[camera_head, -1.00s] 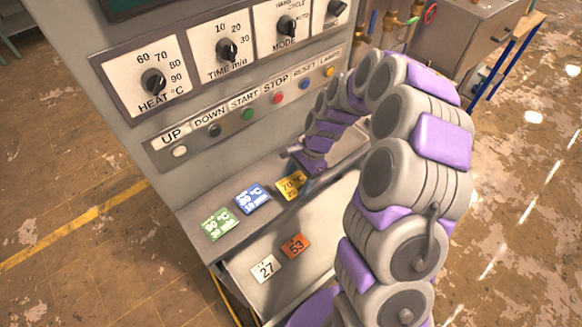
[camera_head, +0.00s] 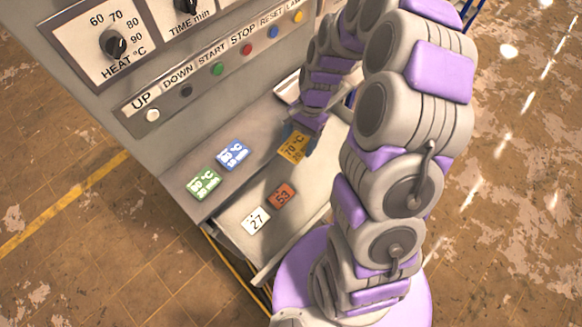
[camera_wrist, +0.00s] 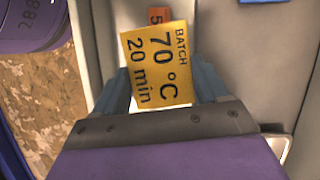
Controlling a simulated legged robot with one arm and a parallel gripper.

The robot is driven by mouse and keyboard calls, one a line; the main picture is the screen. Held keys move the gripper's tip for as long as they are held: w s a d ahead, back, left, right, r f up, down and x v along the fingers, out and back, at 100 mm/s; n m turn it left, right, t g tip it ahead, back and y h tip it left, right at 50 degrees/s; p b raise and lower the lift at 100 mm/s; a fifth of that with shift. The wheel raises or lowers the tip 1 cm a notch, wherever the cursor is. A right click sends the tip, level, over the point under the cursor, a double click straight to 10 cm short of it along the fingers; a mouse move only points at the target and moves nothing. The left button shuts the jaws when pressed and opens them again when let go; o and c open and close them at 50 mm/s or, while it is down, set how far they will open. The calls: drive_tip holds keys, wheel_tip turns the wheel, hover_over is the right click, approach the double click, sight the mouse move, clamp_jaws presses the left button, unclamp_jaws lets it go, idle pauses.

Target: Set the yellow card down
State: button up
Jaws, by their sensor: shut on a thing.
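In the wrist view the yellow card (camera_wrist: 156,65) sits between the two blue-grey fingers of my gripper (camera_wrist: 160,88), tilted slightly. The fingers are shut on its sides. I cannot tell how far the card is above the surface.
A green card (camera_head: 204,183) and a blue card (camera_head: 233,154) lie on the ledge to the left. A white "27" tag (camera_head: 256,220) and an orange "53" tag (camera_head: 283,195) lie on the lower front surface. The button row (camera_head: 217,69) is behind. A tray (camera_head: 289,90) is beyond the gripper.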

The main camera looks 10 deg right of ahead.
drive_tip(key=w+d+r+n+g+h, duration=0.1)
drive_tip(key=w+d+r+n+h, duration=0.15)
drive_tip(key=w+r+n, duration=0.35)
drive_tip(key=m+t+y+b, duration=0.1)
drive_tip(key=m+t+y, duration=0.35)
drive_tip(key=m, duration=1.25)
hover_over(331, 156)
drive_tip(key=d, duration=0.1)
wheel_tip(331, 156, down, 17)
drive_tip(key=shift+h, duration=0.4)
drive_tip(key=f+b, duration=0.1)
drive_tip(key=f, duration=0.4)
drive_tip(key=f+b, duration=0.2)
drive_tip(key=f, duration=0.3)
drive_tip(key=shift+s+d+f, duration=0.15)
drive_tip(key=shift+d, duration=0.05)
